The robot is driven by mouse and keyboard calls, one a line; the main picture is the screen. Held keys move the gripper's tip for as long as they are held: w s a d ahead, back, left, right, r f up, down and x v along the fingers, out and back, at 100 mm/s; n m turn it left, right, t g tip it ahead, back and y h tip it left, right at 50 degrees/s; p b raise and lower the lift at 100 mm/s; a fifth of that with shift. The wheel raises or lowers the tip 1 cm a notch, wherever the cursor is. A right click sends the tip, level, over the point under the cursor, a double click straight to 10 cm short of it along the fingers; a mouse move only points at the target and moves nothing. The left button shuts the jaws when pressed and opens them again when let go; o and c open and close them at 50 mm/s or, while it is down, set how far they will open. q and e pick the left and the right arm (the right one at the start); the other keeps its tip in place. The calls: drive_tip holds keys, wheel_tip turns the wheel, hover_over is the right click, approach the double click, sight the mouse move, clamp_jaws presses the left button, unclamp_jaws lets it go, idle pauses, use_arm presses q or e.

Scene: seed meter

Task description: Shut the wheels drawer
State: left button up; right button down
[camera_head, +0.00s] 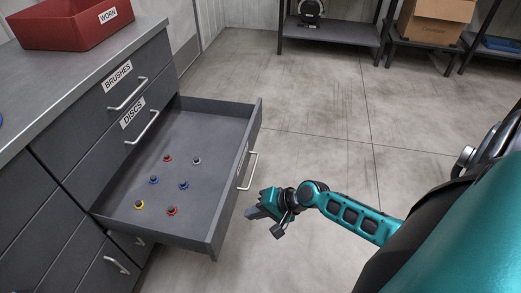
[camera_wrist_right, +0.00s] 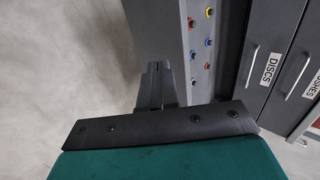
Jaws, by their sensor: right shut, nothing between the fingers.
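The wheels drawer (camera_head: 213,135) is pulled well out of the grey cabinet, below the drawer labelled DISCS. Several small wheels with red, blue, yellow and grey parts lie on its floor. Its front carries a bar handle (camera_head: 248,171) and a label seen too edge-on to read. My right gripper (camera_head: 251,213) is shut and empty, in front of the drawer front, near its handle and apparently apart from it. In the right wrist view the shut fingers (camera_wrist_right: 158,82) show beside the drawer front (camera_wrist_right: 155,30). My left gripper is not in view.
The DISCS drawer (camera_head: 148,117) and BRUSHES drawer (camera_head: 108,91) above are shut. A red bin (camera_head: 72,28) labelled WORN stands on the cabinet top. A shelf (camera_head: 335,33) and a cardboard box (camera_head: 435,22) are at the back. The floor right of the drawer is clear.

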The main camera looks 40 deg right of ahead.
sight(221, 215)
drive_tip(key=w+a+f, duration=0.2)
drive_tip(key=w+a, duration=0.1)
drive_tip(key=w+a+b, duration=0.1)
drive_tip(key=w, duration=0.1)
drive_tip(key=shift+w+a+f, duration=0.15)
drive_tip(key=shift+a+f, duration=0.1)
drive_tip(key=shift+f, duration=0.15)
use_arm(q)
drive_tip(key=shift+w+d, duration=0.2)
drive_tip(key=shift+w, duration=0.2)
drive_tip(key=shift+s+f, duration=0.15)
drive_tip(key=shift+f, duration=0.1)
use_arm(e)
drive_tip(key=shift+w, duration=0.1)
